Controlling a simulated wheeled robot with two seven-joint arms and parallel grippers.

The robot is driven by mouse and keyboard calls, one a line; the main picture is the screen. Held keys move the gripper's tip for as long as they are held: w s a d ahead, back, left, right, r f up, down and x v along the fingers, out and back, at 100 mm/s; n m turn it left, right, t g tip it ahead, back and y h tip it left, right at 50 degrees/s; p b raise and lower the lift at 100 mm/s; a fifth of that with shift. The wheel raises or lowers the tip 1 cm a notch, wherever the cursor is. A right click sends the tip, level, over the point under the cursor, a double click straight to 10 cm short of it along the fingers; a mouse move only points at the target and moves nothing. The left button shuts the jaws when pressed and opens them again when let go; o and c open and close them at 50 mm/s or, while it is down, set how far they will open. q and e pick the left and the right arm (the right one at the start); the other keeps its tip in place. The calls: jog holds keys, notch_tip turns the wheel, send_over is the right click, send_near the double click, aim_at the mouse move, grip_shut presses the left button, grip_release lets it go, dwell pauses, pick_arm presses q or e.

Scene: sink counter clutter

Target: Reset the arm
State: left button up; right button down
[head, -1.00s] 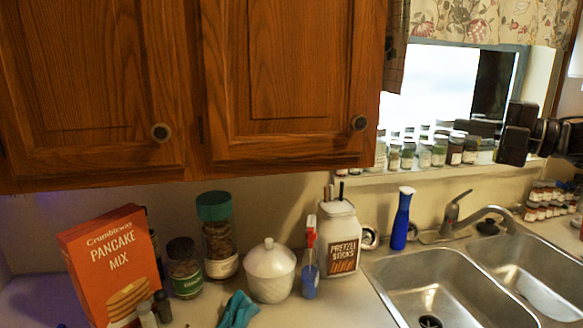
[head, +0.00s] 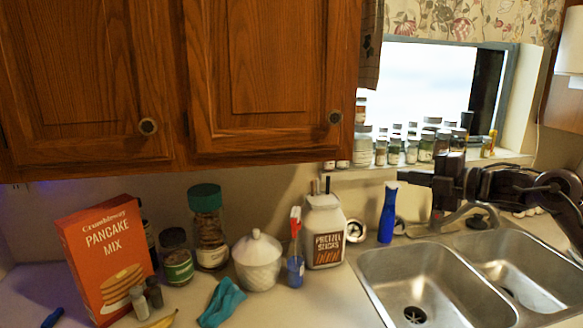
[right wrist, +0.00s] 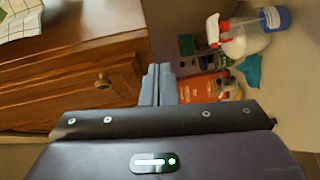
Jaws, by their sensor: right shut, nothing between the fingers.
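My right gripper (head: 420,182) comes in from the right in the head view. It is held above the counter, in front of the faucet and near the top of the blue bottle (head: 387,215). In the right wrist view its two grey fingers (right wrist: 157,84) lie together, shut with nothing between them. I cannot tell from the head view how far it is from the bottle. My left gripper is in neither view.
Wooden cabinets (head: 260,80) hang over the counter. Below stand a pancake mix box (head: 105,255), jars, a white lidded pot (head: 258,262), a spray bottle (head: 296,262) and a pretzel jar (head: 325,235). A double sink (head: 375,262) is at right. Small jars (head: 427,148) line the sill.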

jog(key=s+a+f+m+t+h, duration=0.15)
jog(key=a+f+m, duration=0.25)
jog(key=a+f, duration=0.45)
jog(key=s+a+f+m+h, duration=0.3)
jog(key=a+f, duration=0.2)
jog(key=f, duration=0.7)
jog(key=s+d+f+m+g+h, duration=0.25)
jog(key=s+f+m, duration=0.3)
jog(key=s, duration=0.55)
jog(key=s+d+f+m+g+h, duration=0.2)
jog(key=s+f+m+g, duration=0.3)
jog(key=s, duration=0.6)
jog(key=s+d+f+m+g+h, duration=0.25)
jog(key=s+f+m, duration=0.4)
jog(key=s, duration=0.45)
notch_tip(320, 180, down, 31)
jog(key=s+b, duration=0.2)
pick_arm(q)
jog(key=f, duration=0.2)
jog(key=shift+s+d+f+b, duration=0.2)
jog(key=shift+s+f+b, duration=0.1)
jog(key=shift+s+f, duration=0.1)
pick_arm(e)
jog(key=s+d+f+g, duration=0.1)
jog(key=s+d+f, duration=0.1)
jog(key=s+f, duration=0.7)
jog(key=s+d+f, duration=0.2)
jog(key=s+f, duration=0.8)
jog(key=shift+s+g, duration=0.3)
jog(key=shift+g, duration=0.05)
